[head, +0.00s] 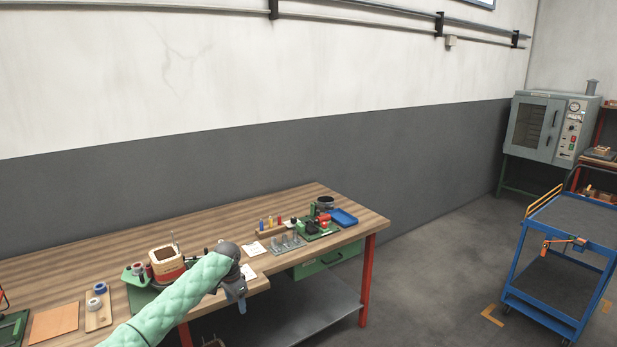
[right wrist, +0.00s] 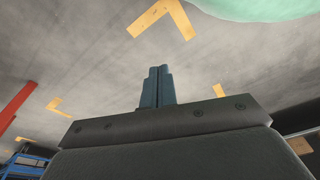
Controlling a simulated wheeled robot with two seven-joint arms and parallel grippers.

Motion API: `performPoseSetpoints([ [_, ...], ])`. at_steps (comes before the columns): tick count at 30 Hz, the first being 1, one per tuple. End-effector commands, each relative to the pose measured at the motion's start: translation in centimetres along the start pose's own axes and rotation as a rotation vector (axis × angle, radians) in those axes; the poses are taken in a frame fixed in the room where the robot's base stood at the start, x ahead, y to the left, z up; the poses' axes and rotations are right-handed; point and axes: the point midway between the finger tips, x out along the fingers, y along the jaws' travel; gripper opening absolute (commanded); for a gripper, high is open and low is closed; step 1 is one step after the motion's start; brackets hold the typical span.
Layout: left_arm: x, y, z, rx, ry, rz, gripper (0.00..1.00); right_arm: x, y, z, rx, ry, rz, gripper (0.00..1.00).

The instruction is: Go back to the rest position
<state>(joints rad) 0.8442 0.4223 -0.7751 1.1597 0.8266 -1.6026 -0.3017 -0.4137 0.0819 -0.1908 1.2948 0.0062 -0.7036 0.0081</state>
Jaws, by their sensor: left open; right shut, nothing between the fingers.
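My left arm, in a mint-green padded sleeve, reaches in from the bottom left of the head view. Its gripper (head: 242,305) hangs downward just off the front edge of the wooden workbench (head: 340,210). The jaws look small here, open, with nothing held. My right gripper (right wrist: 157,72) is out of the head view.
A transformer coil (head: 166,258) stands on the bench behind my left arm. A blue tray (head: 343,218) and small parts lie at the bench's right end. A blue cart (head: 570,222) and grey oven (head: 547,128) stand right. The floor between bench and cart is clear.

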Motion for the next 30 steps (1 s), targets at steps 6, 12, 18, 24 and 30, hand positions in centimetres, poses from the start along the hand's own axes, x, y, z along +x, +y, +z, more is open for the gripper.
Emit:
performPoseSetpoints([
  [6,9.2,4.6,1.9,-0.038,0.031,0.016,0.58,-0.2,0.8,0.9,-0.005,-0.009,0.008,0.0],
  [12,17.0,9.1,4.5,-0.086,0.064,0.024,0.58,-0.5,1.4,-0.2,-0.007,-0.003,0.013,0.0],
  [18,24.1,13.8,7.8,-0.14,0.092,0.031,0.58,-0.6,1.0,-0.8,-0.003,-0.002,0.008,0.0],
  [24,30.6,18.8,12.0,-0.201,0.116,0.035,0.58,-0.9,0.2,-1.6,0.002,0.008,0.001,0.0],
  [30,36.3,23.9,17.0,-0.265,0.134,0.034,0.58,-1.1,-0.4,-1.3,0.005,0.001,-0.005,0.0],
])
